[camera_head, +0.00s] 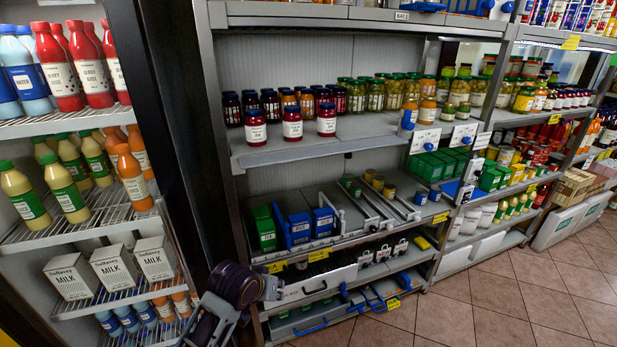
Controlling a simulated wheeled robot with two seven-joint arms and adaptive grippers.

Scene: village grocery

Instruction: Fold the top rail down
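A long pale front rail (318,285) with a small label runs along the lower shelf of the middle rack. Its left end is close to my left gripper (272,288). Above it, the shelf board (345,145) under the jars has a plain pale front edge. I cannot tell for sure which of these is the top rail, or whether the pale one is folded. My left arm, with a purple and dark joint, shows at the bottom left of the rack. Its fingertips are small and unclear, and I cannot tell whether they touch the rail. My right gripper is not in view.
A cooler with bottles and milk cartons (112,268) is close on the left. Tiled floor (500,300) is clear at right.

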